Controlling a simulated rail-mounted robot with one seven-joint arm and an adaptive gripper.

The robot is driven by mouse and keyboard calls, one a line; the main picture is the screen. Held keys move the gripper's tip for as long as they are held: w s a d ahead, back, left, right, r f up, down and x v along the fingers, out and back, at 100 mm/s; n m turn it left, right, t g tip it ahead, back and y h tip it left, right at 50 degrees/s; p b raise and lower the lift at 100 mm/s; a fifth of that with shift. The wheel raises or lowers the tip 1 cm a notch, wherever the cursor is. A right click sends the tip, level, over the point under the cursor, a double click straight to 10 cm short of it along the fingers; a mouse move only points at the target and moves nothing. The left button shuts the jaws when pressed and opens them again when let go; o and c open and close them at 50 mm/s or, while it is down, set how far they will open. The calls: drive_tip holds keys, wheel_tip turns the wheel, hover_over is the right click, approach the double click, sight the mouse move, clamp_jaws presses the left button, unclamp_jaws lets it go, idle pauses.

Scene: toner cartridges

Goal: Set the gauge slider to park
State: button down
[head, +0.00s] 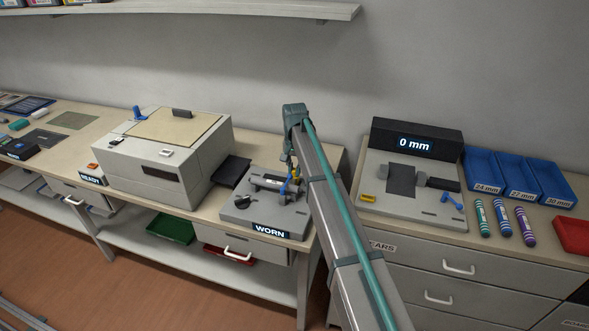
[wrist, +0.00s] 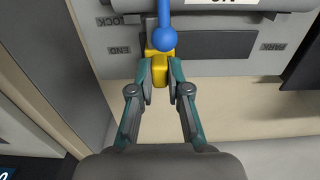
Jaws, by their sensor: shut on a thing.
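The gauge slider (wrist: 158,68) is a small yellow block in the wrist view. My gripper (wrist: 159,78) is shut on the slider. A blue ball-ended lever (wrist: 164,36) hangs over the slider and hides part of it. In the head view my gripper (head: 292,165) is over the grey gauge unit (head: 240,213) with the WORN display (head: 270,233), and the arm hides its right side.
A beige printer (head: 150,170) with a dark tray (head: 231,168) stands left of the unit. To the right is a second grey station (head: 400,215) reading 0 mm, with blue bins (head: 520,178) and several marked rollers (head: 503,218) beside it. The bench edge is close to the unit.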

drive_tip(key=shift+a, duration=0.1)
drive_tip(key=a, duration=0.3)
drive_tip(key=w+a, duration=0.1)
drive_tip(key=a, duration=0.2)
drive_tip(key=w+a, duration=0.1)
drive_tip(key=a, duration=0.3)
drive_tip(key=shift+w+b, duration=0.2)
drive_tip(key=shift+b, duration=0.2)
drive_tip(key=c, duration=1.1)
unclamp_jaws()
drive_tip(key=shift+a, duration=0.1)
wheel_tip(320, 180, up, 12)
drive_tip(key=shift+r, duration=0.1)
